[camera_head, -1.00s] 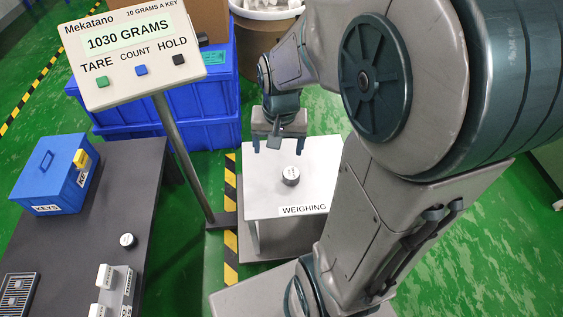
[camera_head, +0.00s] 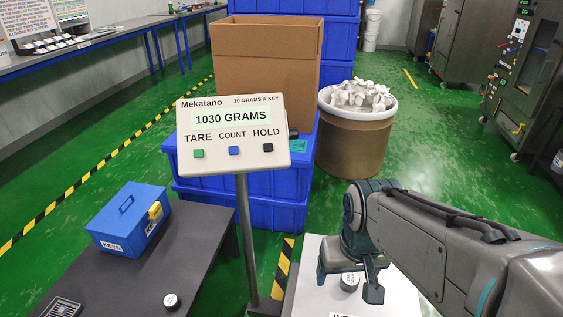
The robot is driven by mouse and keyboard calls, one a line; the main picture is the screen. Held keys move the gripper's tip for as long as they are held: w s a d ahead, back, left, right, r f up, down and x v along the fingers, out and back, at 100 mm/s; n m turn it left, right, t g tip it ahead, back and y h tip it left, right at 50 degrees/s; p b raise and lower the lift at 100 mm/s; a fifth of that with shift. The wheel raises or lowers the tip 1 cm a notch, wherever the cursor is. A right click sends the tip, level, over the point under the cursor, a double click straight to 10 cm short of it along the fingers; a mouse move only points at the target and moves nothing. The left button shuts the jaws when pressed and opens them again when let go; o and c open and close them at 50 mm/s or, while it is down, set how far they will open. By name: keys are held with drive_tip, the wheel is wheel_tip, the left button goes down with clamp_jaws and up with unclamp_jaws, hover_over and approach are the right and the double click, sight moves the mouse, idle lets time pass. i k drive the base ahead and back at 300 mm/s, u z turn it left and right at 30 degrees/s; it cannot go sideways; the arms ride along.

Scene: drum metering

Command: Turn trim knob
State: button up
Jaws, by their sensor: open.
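The indicator (camera_head: 233,135) on its post reads 1030 GRAMS, with TARE, COUNT and HOLD buttons below. A small dark knob-like part (camera_head: 293,132) sticks out from its right side; it looks like the trim knob, though no label shows. My gripper (camera_head: 348,284) is open, pointing down over the weighing platform (camera_head: 311,296), below and to the right of the indicator and well apart from the knob. A small round dark weight with a pale top (camera_head: 349,281) appears between the fingers in the picture; I cannot tell whether they surround it.
The dark table (camera_head: 205,240) at left holds a blue KEYS box (camera_head: 129,222) and another small round weight (camera_head: 171,302). Blue crates (camera_head: 270,208) and a cardboard box (camera_head: 265,65) stand behind the indicator. A drum of white pieces (camera_head: 352,150) stands behind right.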

sight(293, 135)
drive_tip(key=u, duration=2.1)
drive_tip(key=k, duration=1.65)
drive_tip(key=z, duration=1.15)
